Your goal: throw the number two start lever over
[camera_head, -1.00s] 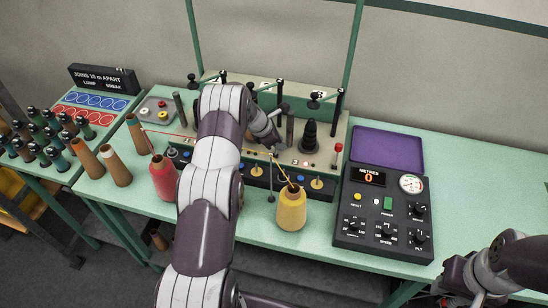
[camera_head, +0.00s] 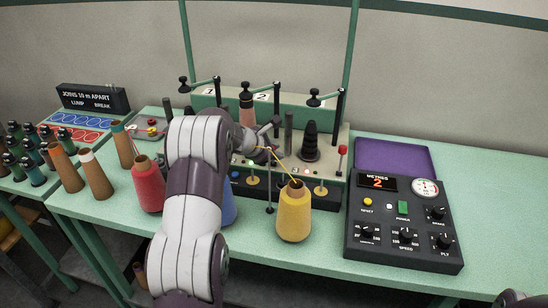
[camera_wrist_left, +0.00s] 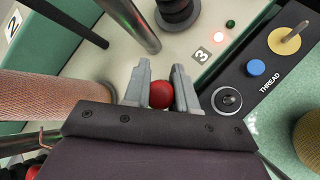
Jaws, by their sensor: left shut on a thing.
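My left gripper (camera_head: 266,138) reaches down over the front of the winding machine (camera_head: 325,165), at its middle station. In the left wrist view its two grey fingers (camera_wrist_left: 161,78) are shut on a red ball knob (camera_wrist_left: 162,95), the number two start lever's knob. The lever's stem is hidden under the knob and wrist. In the head view my left arm and gripper hide this lever. A similar red-knobbed lever (camera_head: 342,151) stands upright at the machine's right end. My right gripper is out of view.
A pinkish-tan package (camera_wrist_left: 45,92) is close beside the fingers. A yellow cone (camera_head: 293,214) and red cone (camera_head: 148,187) stand in front of the machine. The control box (camera_head: 403,222) at right reads 2 metres.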

